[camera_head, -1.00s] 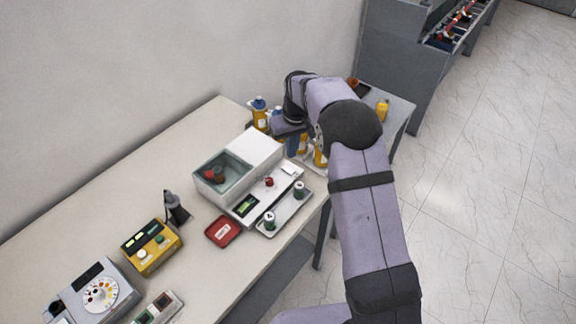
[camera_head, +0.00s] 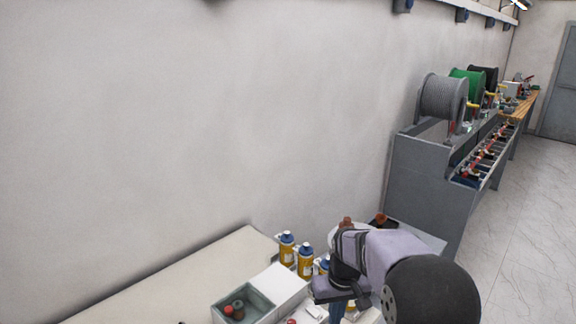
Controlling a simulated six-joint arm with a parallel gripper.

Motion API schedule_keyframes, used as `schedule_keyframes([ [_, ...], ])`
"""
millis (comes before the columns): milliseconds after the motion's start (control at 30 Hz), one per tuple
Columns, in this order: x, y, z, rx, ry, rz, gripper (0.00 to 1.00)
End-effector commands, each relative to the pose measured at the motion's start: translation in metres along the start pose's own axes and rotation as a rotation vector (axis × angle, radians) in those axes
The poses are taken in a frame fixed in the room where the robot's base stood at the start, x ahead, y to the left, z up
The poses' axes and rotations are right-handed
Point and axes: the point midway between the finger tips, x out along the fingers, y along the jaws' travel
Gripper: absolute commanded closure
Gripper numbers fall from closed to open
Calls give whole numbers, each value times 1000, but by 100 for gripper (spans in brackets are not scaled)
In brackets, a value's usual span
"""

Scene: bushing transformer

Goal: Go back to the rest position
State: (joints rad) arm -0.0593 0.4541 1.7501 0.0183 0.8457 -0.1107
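My gripper (camera_head: 338,308) is low in the head view, pointing down at the right end of the table (camera_head: 170,282). Its fingers are partly hidden and cut off by the lower picture edge, so I cannot tell if they are open or shut. My lilac arm with its dark round joint covers the lower right. Several yellow bottles with blue caps (camera_head: 286,248) stand just left of and behind the gripper.
A white box with an open bin (camera_head: 243,306) holding small red and dark items sits left of the gripper. A grey side table (camera_head: 425,240) is behind my arm. A grey rack (camera_head: 425,185) with cable reels (camera_head: 443,98) stands at the right; floor is clear beyond.

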Motion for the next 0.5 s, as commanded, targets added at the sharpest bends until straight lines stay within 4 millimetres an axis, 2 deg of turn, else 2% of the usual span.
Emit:
schedule_keyframes([
  [33, -5, 1, 23, 16, -7, 2, 100],
  [300, -11, 0, 139, 95, -53, 9, 100],
  [400, -9, -2, 175, 117, -67, 11, 100],
  [500, -6, -4, 202, 134, -79, 12, 100],
])
